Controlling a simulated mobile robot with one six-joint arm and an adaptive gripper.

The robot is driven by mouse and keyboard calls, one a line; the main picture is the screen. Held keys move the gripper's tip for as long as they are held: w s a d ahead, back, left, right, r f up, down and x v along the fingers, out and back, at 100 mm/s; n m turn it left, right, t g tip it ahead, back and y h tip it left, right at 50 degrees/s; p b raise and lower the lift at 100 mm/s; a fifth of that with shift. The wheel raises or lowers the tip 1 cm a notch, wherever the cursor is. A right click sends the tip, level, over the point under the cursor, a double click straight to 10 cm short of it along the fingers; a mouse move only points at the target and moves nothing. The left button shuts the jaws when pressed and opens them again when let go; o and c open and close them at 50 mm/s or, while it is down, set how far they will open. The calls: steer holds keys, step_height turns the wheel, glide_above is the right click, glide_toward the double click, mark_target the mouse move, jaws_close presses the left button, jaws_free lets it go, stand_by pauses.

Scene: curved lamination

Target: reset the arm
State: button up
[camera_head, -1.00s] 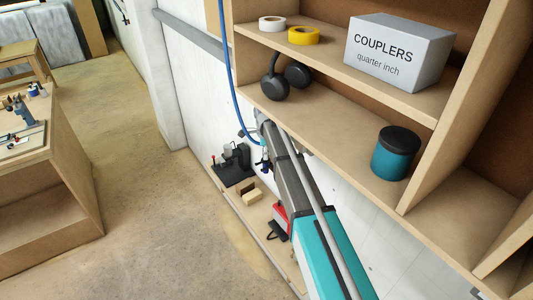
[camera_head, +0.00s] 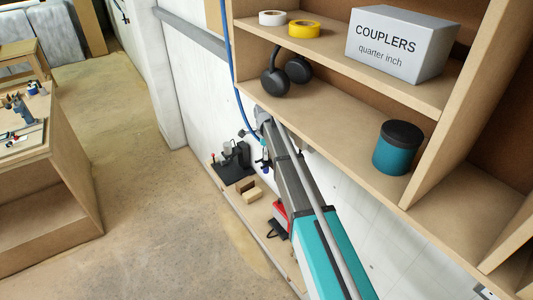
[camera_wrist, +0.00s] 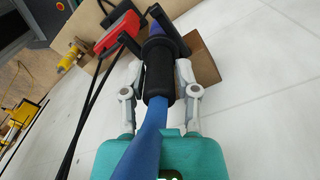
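My arm (camera_head: 295,185) reaches from the bottom of the head view up beside the wall, under the shelf unit. The gripper's fingers are hard to make out there. In the wrist view my gripper (camera_wrist: 132,12) has its two black fingers spread apart. A blue hose (camera_wrist: 143,145) with a black sleeve (camera_wrist: 158,72) runs up the middle of that view, in front of the gripper body. The hose also hangs beside the shelf in the head view (camera_head: 229,70).
The shelf (camera_head: 330,125) holds black headphones (camera_head: 275,80), a teal jar (camera_head: 397,155), tape rolls (camera_head: 304,29) and a couplers box (camera_head: 400,48). Below are a black tool (camera_head: 236,160) and a red tool (camera_head: 281,214). A workbench (camera_head: 45,180) stands left; the floor (camera_head: 165,200) between is clear.

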steer(key=o, duration=0.3)
stand_by(0.4)
